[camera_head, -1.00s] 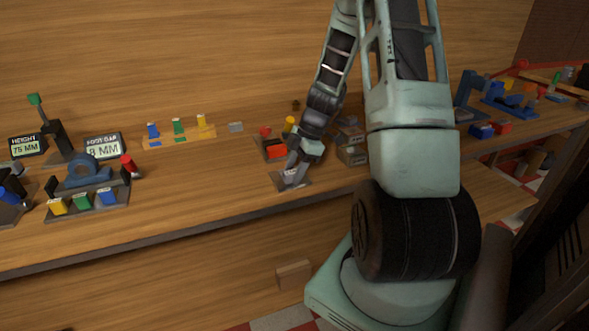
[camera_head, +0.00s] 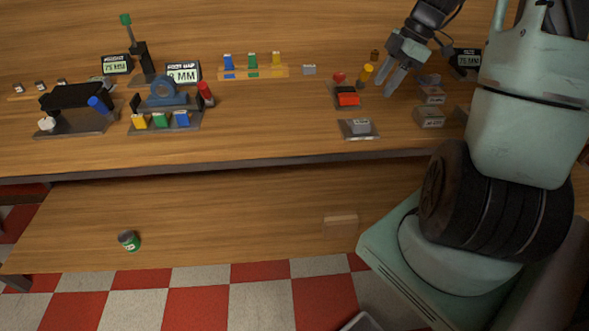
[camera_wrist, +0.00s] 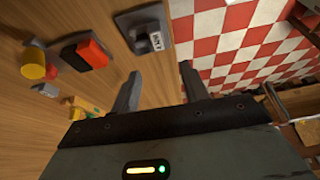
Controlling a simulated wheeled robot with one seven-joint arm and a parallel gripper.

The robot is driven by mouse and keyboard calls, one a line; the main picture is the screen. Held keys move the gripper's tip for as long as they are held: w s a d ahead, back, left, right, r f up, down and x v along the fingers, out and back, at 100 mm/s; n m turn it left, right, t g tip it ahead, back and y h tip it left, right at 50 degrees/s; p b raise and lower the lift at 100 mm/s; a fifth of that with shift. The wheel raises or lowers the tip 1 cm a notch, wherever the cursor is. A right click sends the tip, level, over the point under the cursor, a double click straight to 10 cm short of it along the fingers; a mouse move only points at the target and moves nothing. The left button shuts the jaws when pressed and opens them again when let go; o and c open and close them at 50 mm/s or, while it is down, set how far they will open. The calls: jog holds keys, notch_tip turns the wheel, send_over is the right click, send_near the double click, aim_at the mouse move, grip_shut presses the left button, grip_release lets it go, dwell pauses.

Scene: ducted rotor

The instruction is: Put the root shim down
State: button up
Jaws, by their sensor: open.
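A small grey block with a white label (camera_head: 358,126), apparently the root shim, rests on a dark plate (camera_head: 375,135) near the bench's front edge. In the wrist view the block (camera_wrist: 148,32) also sits within the plate, past my fingertips; its label is too small to read surely. My gripper (camera_head: 384,88) is open and empty, raised above the bench behind and right of the plate. In the wrist view its two fingers (camera_wrist: 160,72) are spread apart with nothing between them.
A dark tray with a red block (camera_head: 348,97) and a yellow knob (camera_head: 366,73) stand left of my gripper. Grey blocks (camera_head: 430,117) stand to its right. Fixtures with coloured blocks (camera_head: 160,121) fill the left.

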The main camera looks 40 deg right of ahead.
jog(key=w+a+r+m+g+h, duration=0.1)
jog(key=w+a+g, duration=0.1)
jog(key=a, duration=2.4)
jog(key=s+a+m+h, duration=0.2)
jog(key=s+a+m, duration=0.1)
jog(key=s+a, duration=1.4)
jog(key=shift+a+f, duration=0.2)
jog(key=shift+f, duration=0.15)
